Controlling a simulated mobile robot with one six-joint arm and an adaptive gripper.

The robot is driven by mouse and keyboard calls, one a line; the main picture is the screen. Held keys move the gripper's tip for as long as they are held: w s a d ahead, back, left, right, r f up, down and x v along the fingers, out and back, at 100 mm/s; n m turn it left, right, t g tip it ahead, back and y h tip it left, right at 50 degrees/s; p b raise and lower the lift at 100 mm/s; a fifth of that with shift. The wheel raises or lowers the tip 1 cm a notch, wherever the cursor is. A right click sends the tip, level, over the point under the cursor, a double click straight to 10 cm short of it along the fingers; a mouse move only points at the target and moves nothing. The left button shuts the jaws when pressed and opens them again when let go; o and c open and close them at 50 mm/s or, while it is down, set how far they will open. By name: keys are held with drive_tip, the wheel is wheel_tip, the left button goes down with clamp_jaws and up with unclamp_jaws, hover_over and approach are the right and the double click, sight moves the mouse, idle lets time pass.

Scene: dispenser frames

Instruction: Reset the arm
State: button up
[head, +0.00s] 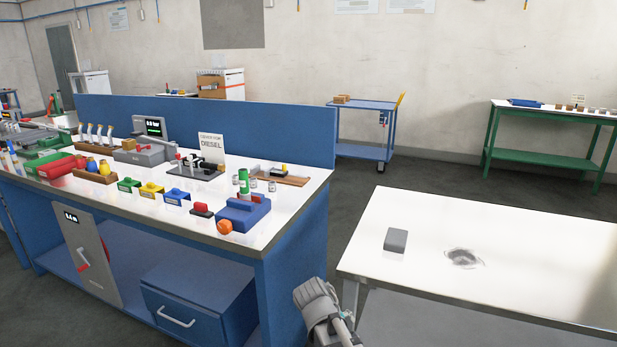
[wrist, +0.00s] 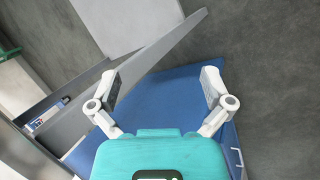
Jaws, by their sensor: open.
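My gripper (wrist: 160,82) is open in the wrist view, its two white fingers spread wide with nothing between them. Its teal body fills the bottom of that view. A blue panel (wrist: 165,108) and a long grey board (wrist: 150,60) lie beyond the fingers. In the head view only part of my grey arm shows at the bottom middle, beside the right end of the blue workbench (head: 295,290). The fingers cannot be made out there.
The workbench top holds coloured holders, a green cylinder (head: 244,182) on a blue base, an orange ball (head: 225,227) and a "DIESEL" sign (head: 211,147). A white table (head: 540,240) with a grey block (head: 395,240) stands right. Open floor (head: 430,178) lies behind it.

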drive_tip(key=s+d+f+m+g+y, duration=0.2)
drive_tip(key=s+d+m+y, duration=0.3)
drive_tip(key=s+d+m, duration=0.25)
wheel_tip(320, 180, up, 19)
drive_tip(key=w+p, duration=0.1)
drive_tip(key=p, duration=1.8)
drive_tip(key=shift+d, duration=0.4)
drive_tip(key=shift+f+m, duration=0.1)
drive_tip(key=shift+m, duration=0.15)
